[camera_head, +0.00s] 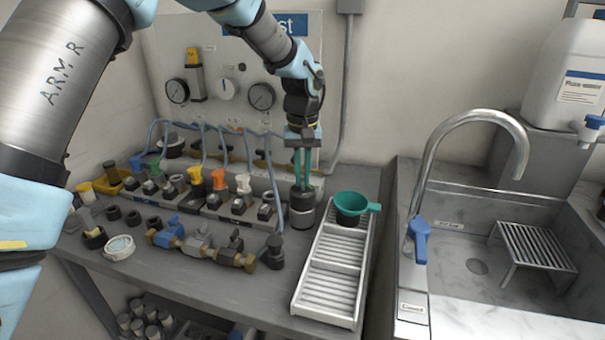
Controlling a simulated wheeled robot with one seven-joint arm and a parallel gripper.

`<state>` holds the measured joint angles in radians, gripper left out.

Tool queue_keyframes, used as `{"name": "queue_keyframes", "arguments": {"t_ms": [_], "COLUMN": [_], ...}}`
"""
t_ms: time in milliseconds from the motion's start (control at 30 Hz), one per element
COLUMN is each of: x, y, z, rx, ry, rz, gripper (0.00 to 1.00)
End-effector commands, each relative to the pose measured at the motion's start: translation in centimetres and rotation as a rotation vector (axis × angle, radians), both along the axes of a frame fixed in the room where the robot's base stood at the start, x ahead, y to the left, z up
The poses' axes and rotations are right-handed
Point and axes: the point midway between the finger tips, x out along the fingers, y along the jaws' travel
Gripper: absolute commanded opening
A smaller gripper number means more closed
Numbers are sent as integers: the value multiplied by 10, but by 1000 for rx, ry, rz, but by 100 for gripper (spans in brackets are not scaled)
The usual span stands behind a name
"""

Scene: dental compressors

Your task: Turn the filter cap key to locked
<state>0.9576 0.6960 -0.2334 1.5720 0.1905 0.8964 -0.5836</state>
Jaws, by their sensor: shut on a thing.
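My gripper (302,182) points straight down at the right end of the bench fittings, its teal fingers close together. It is shut on the small key on top of a dark round filter cap (302,200). The fingers hide most of the key, so I cannot tell which way it is turned. The cap sits on a short grey-and-black cylinder (302,218) standing upright on the bench, beside the white rack.
A green cup with a handle (351,205) stands on the white slatted rack (328,285) just right of the gripper. Coloured valves (195,180) line the bench to the left, with a blue-handled valve assembly (200,243) in front. A sink with a tap (470,118) is at right.

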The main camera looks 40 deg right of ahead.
Motion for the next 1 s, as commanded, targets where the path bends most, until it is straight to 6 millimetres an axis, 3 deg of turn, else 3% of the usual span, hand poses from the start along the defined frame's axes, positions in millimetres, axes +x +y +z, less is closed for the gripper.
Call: {"name": "queue_keyframes", "arguments": {"t_ms": [1000], "x": [1], "y": [0], "z": [1], "rx": [-1], "ry": [-1], "rz": [-855], "gripper": [0]}}
